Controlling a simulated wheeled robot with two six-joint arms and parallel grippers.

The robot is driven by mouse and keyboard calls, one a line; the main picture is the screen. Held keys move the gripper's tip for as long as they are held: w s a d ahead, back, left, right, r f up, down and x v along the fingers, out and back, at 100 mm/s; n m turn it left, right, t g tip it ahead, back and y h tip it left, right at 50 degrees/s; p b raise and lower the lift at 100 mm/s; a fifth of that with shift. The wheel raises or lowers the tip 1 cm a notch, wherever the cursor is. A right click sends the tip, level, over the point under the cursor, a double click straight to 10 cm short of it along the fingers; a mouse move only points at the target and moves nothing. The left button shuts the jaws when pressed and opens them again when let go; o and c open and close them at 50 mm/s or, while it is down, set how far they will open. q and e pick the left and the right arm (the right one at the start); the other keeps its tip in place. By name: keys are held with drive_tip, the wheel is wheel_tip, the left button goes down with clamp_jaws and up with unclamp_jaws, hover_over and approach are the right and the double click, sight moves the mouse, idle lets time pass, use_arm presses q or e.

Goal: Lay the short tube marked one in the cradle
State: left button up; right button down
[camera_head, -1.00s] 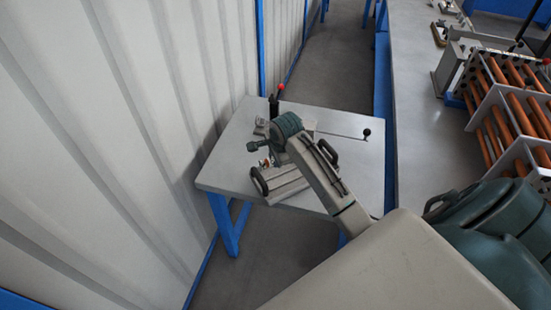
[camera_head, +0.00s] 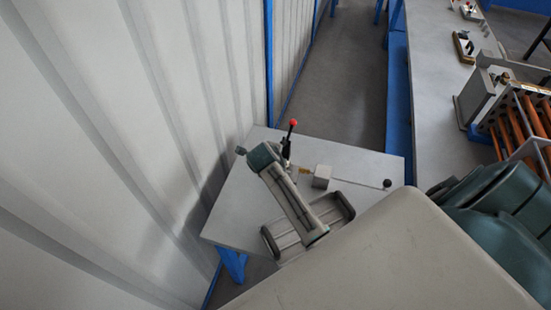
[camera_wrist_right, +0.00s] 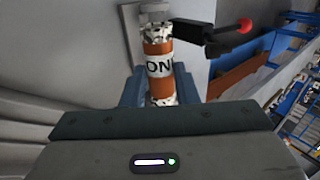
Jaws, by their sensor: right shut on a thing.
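The short tube (camera_wrist_right: 159,48), orange with a white band showing "ON" and speckled silvery ends, stands out ahead of my right gripper (camera_wrist_right: 158,88) in the right wrist view. The gripper's blue-grey fingers are shut on it. In the head view my right wrist is over the small grey table (camera_head: 232,215); the fingers and tube are hidden there. A fixture with a red-ball lever (camera_head: 291,128) is close beside the wrist; the red ball (camera_wrist_right: 245,25) also shows just right of the tube. I cannot make out the cradle clearly. My left gripper is not in view.
A grey tray with dark handles (camera_head: 268,240) lies at the table's front, partly under my arm. A grey block (camera_head: 322,176) and a rod with a black knob (camera_head: 387,184) are right of the lever. A ribbed wall (camera_head: 150,120) borders the left. Orange tubes (camera_head: 520,122) sit racked at right.

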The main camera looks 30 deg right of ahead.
drive_tip(key=shift+b+x, duration=0.85)
drive_tip(key=shift+x, duration=0.3)
drive_tip(key=shift+d+f+b, duration=0.1)
drive_tip(key=shift+f+b, duration=0.2)
drive_tip(key=shift+f, duration=0.05)
drive_tip(key=b+x, duration=0.3)
drive_tip(key=x, duration=0.1)
drive_tip(key=shift+w+f, duration=0.1)
drive_tip(key=shift+b+x, duration=0.65)
drive_tip(key=shift+x, duration=0.3)
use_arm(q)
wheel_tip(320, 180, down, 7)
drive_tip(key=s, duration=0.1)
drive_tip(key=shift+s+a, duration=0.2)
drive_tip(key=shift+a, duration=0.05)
use_arm(e)
drive_tip(key=shift+w+d+f, duration=0.15)
drive_tip(key=shift+d+f, duration=0.1)
drive_tip(key=c, duration=1.1)
unclamp_jaws()
